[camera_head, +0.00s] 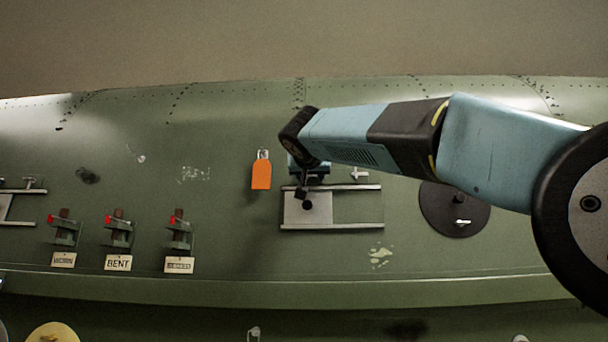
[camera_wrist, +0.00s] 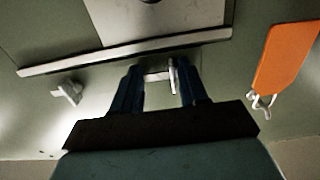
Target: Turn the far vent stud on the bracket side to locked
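The vent panel (camera_head: 357,207) on the green fuselage has a pale plate (camera_head: 318,208) with a dark hole, between two rails. My gripper (camera_head: 303,190) is at its upper left corner in the head view. In the wrist view, which is turned over, my gripper (camera_wrist: 161,72) has its two dark fingers apart. A small metal stud (camera_wrist: 172,78) with a thin handle shows between them, nearer the right finger. I cannot tell if they touch. A second stud (camera_wrist: 68,92) sits beside the same rail, also visible in the head view (camera_head: 360,173).
An orange tag (camera_head: 261,174) hangs close left of my gripper. Several brackets with red parts, such as one bracket (camera_head: 118,232), stand at left above labels. A dark disc (camera_head: 440,215) with a white handle is at right, below my arm. Another railed panel (camera_head: 15,205) is at far left.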

